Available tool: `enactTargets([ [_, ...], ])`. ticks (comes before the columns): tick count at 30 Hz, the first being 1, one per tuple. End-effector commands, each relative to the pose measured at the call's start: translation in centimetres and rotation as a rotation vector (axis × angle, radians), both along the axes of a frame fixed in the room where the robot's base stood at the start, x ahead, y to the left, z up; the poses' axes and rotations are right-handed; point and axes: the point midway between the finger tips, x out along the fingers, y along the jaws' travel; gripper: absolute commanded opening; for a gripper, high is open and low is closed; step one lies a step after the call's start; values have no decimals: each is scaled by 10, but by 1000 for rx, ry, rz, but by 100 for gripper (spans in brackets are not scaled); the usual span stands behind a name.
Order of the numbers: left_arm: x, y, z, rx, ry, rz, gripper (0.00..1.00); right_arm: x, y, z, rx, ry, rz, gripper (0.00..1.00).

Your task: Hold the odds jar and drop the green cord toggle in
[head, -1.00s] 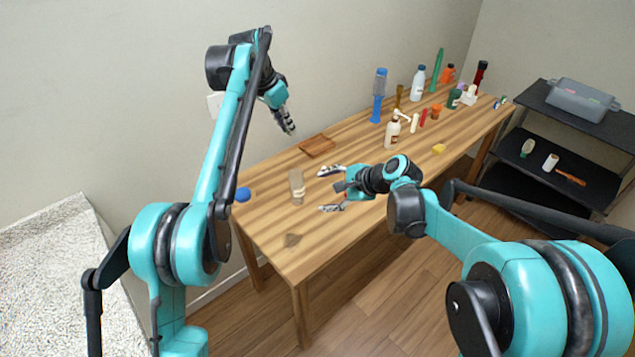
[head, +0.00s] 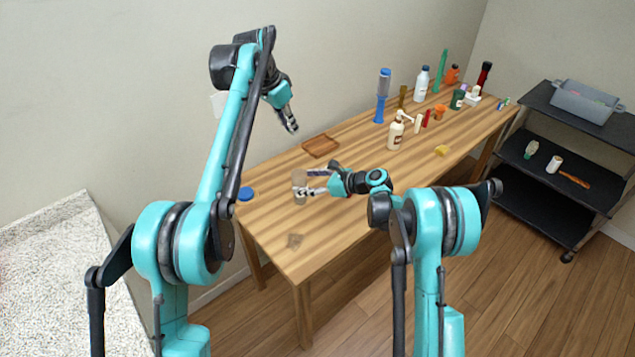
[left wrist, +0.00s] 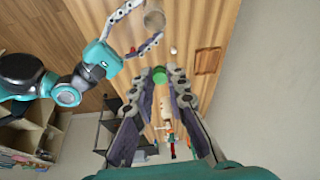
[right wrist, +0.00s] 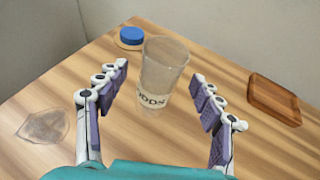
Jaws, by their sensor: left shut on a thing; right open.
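The odds jar (head: 299,190) is a clear open cup with an "ODDS" label, upright near the table's left end. It also shows in the right wrist view (right wrist: 165,72) and at the top of the left wrist view (left wrist: 154,20). My right gripper (head: 312,181) is open, its fingers on either side of the jar, with gaps visible in the right wrist view. My left gripper (head: 291,128) is raised above the table's back edge, near the wall. It is shut on the green cord toggle (left wrist: 159,75), seen between its fingertips in the left wrist view.
A blue lid (head: 246,194) lies left of the jar. A brown wooden tray (head: 320,146) lies behind it. A crumpled clear item (right wrist: 45,126) lies near the front. Several bottles stand farther right, including a white pump bottle (head: 396,131). A black shelf cart (head: 545,155) stands beyond.

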Motion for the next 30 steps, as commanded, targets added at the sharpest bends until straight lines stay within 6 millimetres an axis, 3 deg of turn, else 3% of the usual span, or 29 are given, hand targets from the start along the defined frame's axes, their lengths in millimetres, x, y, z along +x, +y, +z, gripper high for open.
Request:
enactTargets([
  [3, 0, 0, 0, 0, 0, 0, 6, 12, 20, -10, -1, -2, 3, 67],
  [10, 0, 0, 0, 0, 0, 0, 6, 28, 46, -22, -1, -2, 1, 67],
  [23, 0, 0, 0, 0, 0, 0, 6, 33, 55, -26, -1, -2, 0, 67],
  [26, 0, 0, 0, 0, 0, 0, 6, 33, 55, -26, -1, -2, 0, 46],
  [30, 0, 0, 0, 0, 0, 0, 6, 33, 55, -26, -1, -2, 0, 10],
])
